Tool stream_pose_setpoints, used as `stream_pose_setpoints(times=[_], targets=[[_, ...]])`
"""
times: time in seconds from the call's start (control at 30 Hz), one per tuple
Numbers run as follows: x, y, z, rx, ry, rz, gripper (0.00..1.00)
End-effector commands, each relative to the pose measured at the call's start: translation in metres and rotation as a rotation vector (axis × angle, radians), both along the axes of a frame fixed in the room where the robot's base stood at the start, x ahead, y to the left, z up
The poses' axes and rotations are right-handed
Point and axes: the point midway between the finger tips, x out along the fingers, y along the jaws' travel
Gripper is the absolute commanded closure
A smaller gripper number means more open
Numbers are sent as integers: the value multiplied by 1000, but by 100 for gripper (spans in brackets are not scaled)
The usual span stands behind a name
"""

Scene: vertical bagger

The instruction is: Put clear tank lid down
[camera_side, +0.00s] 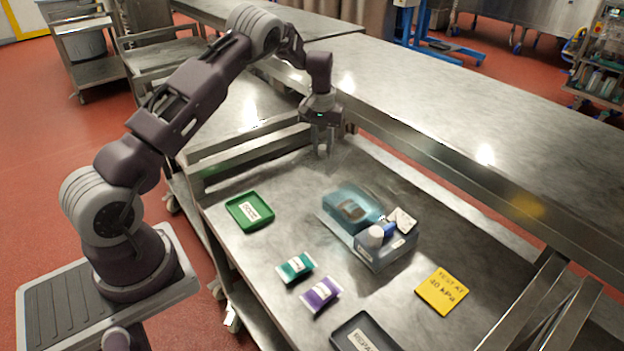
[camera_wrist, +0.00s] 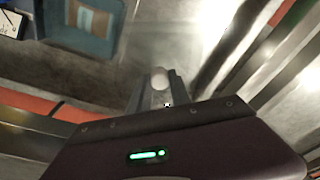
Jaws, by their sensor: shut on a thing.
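My gripper (camera_side: 322,150) is at the back left of the steel table, near its raised back rail. It is shut on the clear tank lid (camera_side: 338,158), which is nearly invisible against the metal. In the wrist view a pale round knob (camera_wrist: 160,77) shows between my two fingers (camera_wrist: 160,92). The lid's edges are hard to make out, and I cannot tell whether it touches the table. The clear bluish tank (camera_side: 370,243) stands at the middle of the table, to the right of and nearer than my gripper. Its top looks uncovered, with water and a pouch inside.
A white bottle (camera_side: 375,237) and a white card (camera_side: 403,220) are at the tank's right side. A green tray (camera_side: 249,211), green pouch (camera_side: 296,267), purple pouch (camera_side: 321,294), dark tray (camera_side: 365,334) and yellow sign (camera_side: 442,289) lie around. Bare table surrounds my gripper.

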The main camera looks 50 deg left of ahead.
Motion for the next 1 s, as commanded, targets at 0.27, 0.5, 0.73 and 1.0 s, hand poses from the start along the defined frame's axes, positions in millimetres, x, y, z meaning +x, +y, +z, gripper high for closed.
stream_pose_setpoints(times=[0.27,0.5,0.73,1.0], targets=[[-6,53,-6,0,0,-370,100],[-6,55,-57,-1,2,-401,100],[-6,54,-90,-1,2,-401,100],[-5,55,-105,1,0,-400,100]])
